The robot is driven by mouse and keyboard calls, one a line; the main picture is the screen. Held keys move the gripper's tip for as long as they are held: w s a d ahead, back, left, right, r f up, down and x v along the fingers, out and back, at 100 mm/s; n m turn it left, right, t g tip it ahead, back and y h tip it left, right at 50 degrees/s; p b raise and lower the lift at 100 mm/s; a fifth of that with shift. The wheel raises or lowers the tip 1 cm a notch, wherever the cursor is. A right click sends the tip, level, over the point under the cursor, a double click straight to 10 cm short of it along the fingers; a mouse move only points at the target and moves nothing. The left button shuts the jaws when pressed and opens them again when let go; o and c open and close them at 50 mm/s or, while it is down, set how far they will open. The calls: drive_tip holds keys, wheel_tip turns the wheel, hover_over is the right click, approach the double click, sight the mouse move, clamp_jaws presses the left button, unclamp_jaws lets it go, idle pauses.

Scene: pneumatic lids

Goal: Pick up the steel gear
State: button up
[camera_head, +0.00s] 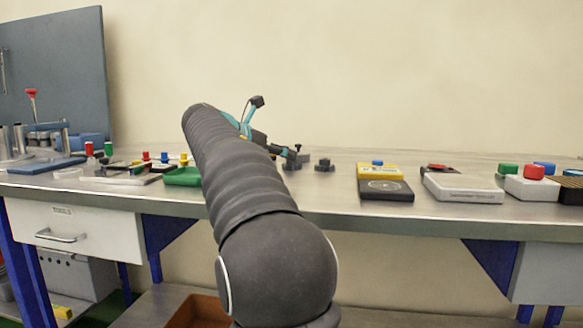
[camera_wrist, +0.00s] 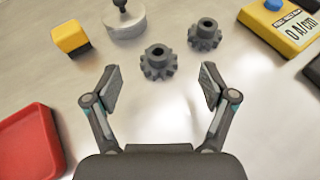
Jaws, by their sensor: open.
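Two dark grey toothed gears with centre holes lie on the metal bench in the wrist view. The nearer gear (camera_wrist: 158,63) is ahead of and between my fingers; the other gear (camera_wrist: 205,35) lies beyond it to the right. Both look alike in colour, so I cannot tell by material which is the steel gear. Small dark gear shapes also show in the head view, one in the clear (camera_head: 324,165) right of my arm. My gripper (camera_wrist: 160,80) is open and empty, its fingers apart on either side, short of the nearer gear. In the head view my arm hides much of it.
A yellow and black block (camera_wrist: 70,39) and a round metal piece with a dark knob (camera_wrist: 125,22) lie beyond on the left. A red tray (camera_wrist: 30,138) is at lower left. A yellow meter box (camera_wrist: 285,25) is at upper right. Bare bench lies between.

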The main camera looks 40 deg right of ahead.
sight(287, 165)
drive_tip(key=x, duration=0.2)
drive_tip(key=b+x, duration=0.1)
drive_tip(key=x, duration=0.1)
drive_tip(key=shift+w+a+f, duration=0.1)
drive_tip(key=shift+f, duration=0.25)
drive_tip(key=shift+w+d+f, duration=0.1)
drive_tip(key=shift+d+f, duration=0.05)
drive_tip(key=shift+d, duration=0.3)
drive_tip(key=shift+c, duration=0.3)
drive_tip(key=c, duration=1.2)
drive_tip(key=shift+c, duration=1)
drive_tip(key=shift+r, duration=0.2)
